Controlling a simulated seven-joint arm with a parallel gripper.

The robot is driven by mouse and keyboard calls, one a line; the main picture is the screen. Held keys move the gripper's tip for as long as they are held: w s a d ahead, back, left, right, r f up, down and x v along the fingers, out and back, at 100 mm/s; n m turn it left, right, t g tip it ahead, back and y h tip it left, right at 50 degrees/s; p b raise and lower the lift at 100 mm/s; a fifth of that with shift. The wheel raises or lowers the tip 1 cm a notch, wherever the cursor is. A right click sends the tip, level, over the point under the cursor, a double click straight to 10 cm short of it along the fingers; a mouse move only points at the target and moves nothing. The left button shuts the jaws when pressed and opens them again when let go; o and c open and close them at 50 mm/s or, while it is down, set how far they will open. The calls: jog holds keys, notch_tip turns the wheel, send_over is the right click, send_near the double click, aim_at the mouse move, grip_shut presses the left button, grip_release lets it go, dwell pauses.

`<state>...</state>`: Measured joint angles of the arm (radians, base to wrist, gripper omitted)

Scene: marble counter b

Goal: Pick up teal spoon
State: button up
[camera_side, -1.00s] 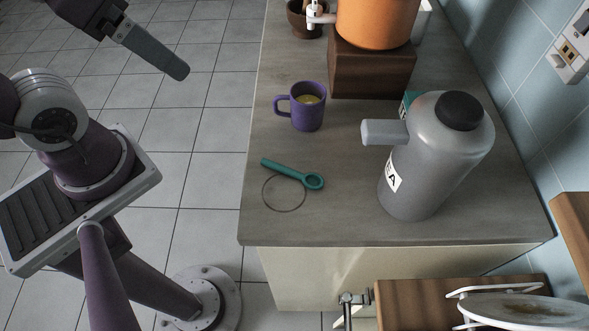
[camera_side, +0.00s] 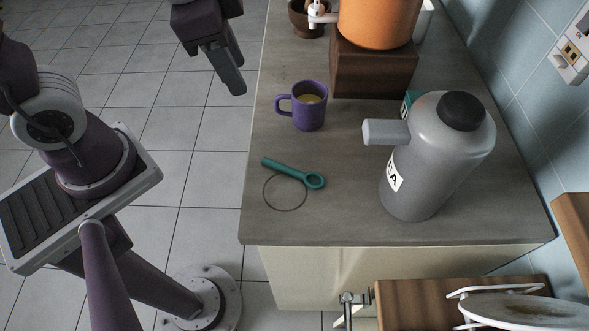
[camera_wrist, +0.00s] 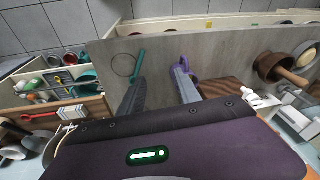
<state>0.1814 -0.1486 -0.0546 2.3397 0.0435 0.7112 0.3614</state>
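The teal spoon (camera_side: 293,172) lies on the counter near its left edge, in front of the purple mug. Its round end points right, and a thin ring mark is on the counter beside it. In the wrist view the spoon (camera_wrist: 138,66) shows just beyond my left fingertip, which may hide part of it. My gripper (camera_side: 236,90) hangs above the floor left of the counter, well apart from the spoon. In the wrist view my gripper (camera_wrist: 158,82) has its two fingers spread, with nothing between them but counter seen behind.
A purple mug (camera_side: 309,112) with yellowish contents stands behind the spoon. A silver urn (camera_side: 430,165) marked TEA stands to its right, its spout pointing left. An orange urn (camera_side: 375,22) sits on a wooden block (camera_side: 372,70). Counter around the spoon is clear.

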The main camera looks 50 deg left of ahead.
aim_at(285, 167)
jog(key=w+d+f+m+g, duration=0.1)
jog(key=d+f+m, duration=0.1)
jog(key=f, duration=0.2)
jog(key=d+f+m+g, duration=0.1)
jog(key=d+f+m, duration=0.1)
jog(key=d+f, duration=0.1)
jog(key=w+d+f+m, duration=0.1)
jog(key=d+f+m, duration=0.1)
jog(key=f, duration=0.3)
jog(key=shift+w+d+m+g, duration=0.15)
jog(key=shift+w+m+g, duration=0.15)
jog(key=shift+w+g, duration=0.1)
notch_tip(285, 167, down, 7)
jog(key=shift+s+f, duration=0.1)
jog(key=shift+f, duration=0.05)
grip_shut()
